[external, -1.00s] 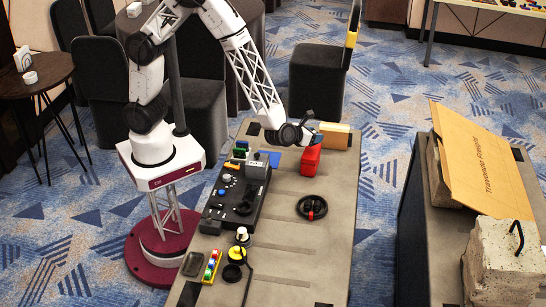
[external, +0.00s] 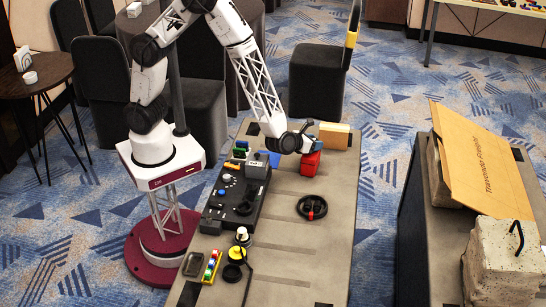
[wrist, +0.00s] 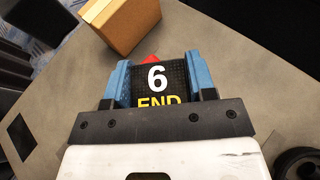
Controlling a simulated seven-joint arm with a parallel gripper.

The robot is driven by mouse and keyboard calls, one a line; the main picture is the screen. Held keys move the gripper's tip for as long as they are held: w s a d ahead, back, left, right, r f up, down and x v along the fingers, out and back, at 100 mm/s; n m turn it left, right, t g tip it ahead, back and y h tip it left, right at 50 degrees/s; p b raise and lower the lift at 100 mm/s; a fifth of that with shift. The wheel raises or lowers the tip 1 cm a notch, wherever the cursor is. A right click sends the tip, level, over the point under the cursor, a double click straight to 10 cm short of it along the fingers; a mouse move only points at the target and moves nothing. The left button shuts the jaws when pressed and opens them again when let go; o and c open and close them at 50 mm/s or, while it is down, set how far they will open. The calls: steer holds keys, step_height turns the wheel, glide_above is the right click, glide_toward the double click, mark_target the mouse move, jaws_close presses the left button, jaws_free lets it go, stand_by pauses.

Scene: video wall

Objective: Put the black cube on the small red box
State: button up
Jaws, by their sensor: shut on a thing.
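My gripper (wrist: 161,83) is shut on the black cube (wrist: 174,77), which shows a white "6" and yellow "END" between the blue fingers in the wrist view. In the external view my gripper (external: 314,145) is at the top of the small red box (external: 310,166), and the cube is hard to make out there. In the wrist view only a bit of the red box (wrist: 151,58) shows past the cube's far edge; the cube hides the rest. I cannot tell whether the cube touches the box top.
A cardboard box (external: 335,136) stands just behind the red box. A black panel with knobs (external: 235,200) lies to the left on the table (external: 290,250). A black wheel-like thing (external: 312,207) lies in front. The table's right side is mostly clear.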

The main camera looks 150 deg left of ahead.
steer(key=shift+f, duration=0.15)
steer(key=o, duration=0.9)
steer(key=shift+o, duration=0.2)
steer(key=shift+d+r, duration=0.15)
steer(key=shift+r, duration=0.05)
steer(key=v, duration=1.1)
steer(key=shift+d, duration=0.35)
steer(key=shift+r, duration=0.1)
